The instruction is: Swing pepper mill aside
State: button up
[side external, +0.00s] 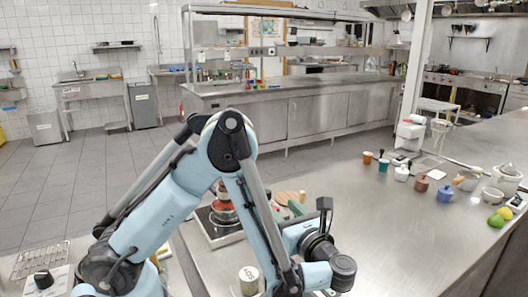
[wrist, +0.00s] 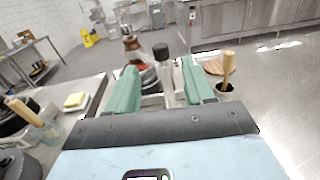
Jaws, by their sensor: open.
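The pepper mill (wrist: 167,88) looks like a slim, clear upright body with a black top. In the wrist view it appears between the two green fingers of my gripper (wrist: 161,76), which are apart. I see no contact on either side, and I cannot tell how far the mill's body reaches in between the fingers. Its lower part is hidden by my gripper. In the side view my gripper (side external: 296,208) shows only as a bit of green finger behind my arm, and I cannot make out the mill there.
A red-brown pot (side external: 224,210) stands on a small burner (side external: 222,234), left of my gripper. A cup with a wooden handle (wrist: 228,72) is close by the right finger. Yellow butter (wrist: 76,101) lies at left.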

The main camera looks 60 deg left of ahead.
jog(key=a, duration=1.1)
jog(key=shift+w, duration=0.4)
grip_shut()
